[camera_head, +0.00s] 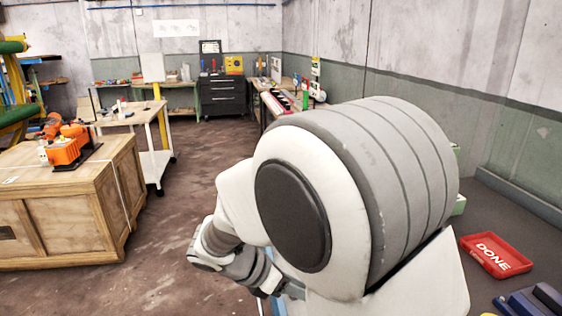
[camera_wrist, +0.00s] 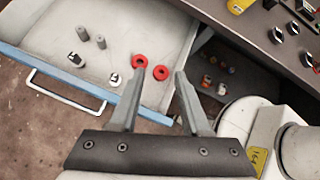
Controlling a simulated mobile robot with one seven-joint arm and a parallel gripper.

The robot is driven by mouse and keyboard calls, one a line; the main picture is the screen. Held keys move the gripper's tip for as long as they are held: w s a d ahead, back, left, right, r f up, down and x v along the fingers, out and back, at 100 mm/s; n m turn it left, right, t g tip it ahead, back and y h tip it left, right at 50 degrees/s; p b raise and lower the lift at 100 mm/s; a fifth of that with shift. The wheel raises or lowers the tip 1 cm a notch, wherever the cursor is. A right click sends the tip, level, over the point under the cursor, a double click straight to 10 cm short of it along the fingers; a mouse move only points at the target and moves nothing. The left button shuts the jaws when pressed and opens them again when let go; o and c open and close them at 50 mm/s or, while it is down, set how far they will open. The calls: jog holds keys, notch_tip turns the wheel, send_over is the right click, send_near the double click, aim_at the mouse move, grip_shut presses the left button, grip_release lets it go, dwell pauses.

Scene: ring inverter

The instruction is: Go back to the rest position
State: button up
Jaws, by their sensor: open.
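My gripper (camera_wrist: 160,103) is open in the wrist view, its two grey fingers spread with nothing between them. Beyond the fingertips is an open drawer (camera_wrist: 52,58) with a blue front edge and a white handle. Two red rings (camera_wrist: 139,61) lie in the drawer, close to the fingertips in the picture; whether they touch them I cannot tell. In the head view my white and grey arm fills the middle right, and the gripper's fingers are hidden there.
The drawer also holds grey pegs (camera_wrist: 92,39) and small white-and-black parts (camera_wrist: 75,59). A red tray marked DONE (camera_head: 494,255) sits on the dark worktop at right. A wooden crate (camera_head: 68,217) with orange tools stands at left. The brown floor between is clear.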

jog(key=s+d+r+m+t+y+p, duration=0.1)
jog(key=s+d+r+m+y+p, duration=0.2)
jog(key=s+r+m, duration=0.5)
jog(key=s+d+r+m+t+y+p, duration=0.1)
jog(key=s+d+r+m+y+p, duration=0.2)
jog(key=m, duration=1.3)
jog(key=s+d+r+y, duration=0.2)
jog(key=s+r, duration=0.3)
jog(key=r, duration=0.3)
jog(key=shift+d+m+t+y, duration=0.3)
jog(key=shift+d+m, duration=0.1)
jog(key=shift+d, duration=0.5)
jog(key=shift+w, duration=0.1)
